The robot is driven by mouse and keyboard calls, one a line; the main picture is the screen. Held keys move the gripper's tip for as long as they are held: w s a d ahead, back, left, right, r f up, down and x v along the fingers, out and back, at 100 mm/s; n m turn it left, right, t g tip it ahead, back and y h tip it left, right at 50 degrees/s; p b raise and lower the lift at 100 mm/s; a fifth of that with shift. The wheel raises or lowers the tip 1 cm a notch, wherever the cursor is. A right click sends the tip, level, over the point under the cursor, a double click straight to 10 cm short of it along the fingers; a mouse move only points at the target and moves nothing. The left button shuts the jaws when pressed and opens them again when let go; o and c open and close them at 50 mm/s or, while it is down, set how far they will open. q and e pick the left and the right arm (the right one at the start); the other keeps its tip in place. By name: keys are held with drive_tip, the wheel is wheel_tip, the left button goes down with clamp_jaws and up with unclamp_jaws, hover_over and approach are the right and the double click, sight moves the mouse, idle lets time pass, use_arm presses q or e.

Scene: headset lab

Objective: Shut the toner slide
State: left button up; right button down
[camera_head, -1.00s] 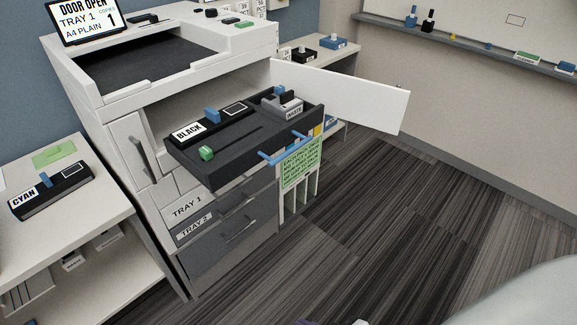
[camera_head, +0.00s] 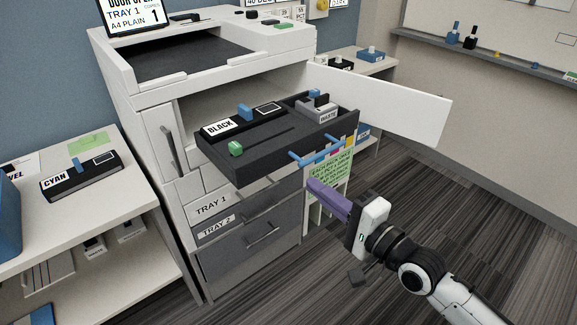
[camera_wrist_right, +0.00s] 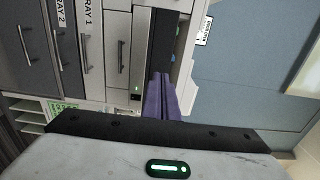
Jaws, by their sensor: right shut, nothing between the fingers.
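The toner slide (camera_head: 262,158) is a dark tray pulled out of the open printer (camera_head: 120,105). It carries a black toner cartridge (camera_head: 243,121) labelled BLACK, a grey unit labelled WASTE (camera_head: 318,108) and a green knob (camera_head: 235,148). A blue bar handle (camera_head: 320,155) runs along its front. My right gripper (camera_head: 314,187) has purple fingers, shut and empty, below and in front of the handle, apparently apart from it. In the right wrist view the shut fingers (camera_wrist_right: 161,97) point toward the printer. My left gripper is not in view.
The white printer door (camera_head: 385,103) stands open to the right of the slide. Paper trays (camera_head: 240,225) are closed below. A side table (camera_head: 60,215) at left holds a cyan cartridge (camera_head: 80,178). Striped floor is free at right.

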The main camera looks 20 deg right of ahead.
sight(279, 159)
drive_tip(key=x, duration=1)
drive_tip(key=shift+f, duration=0.1)
drive_tip(key=shift+w, duration=0.1)
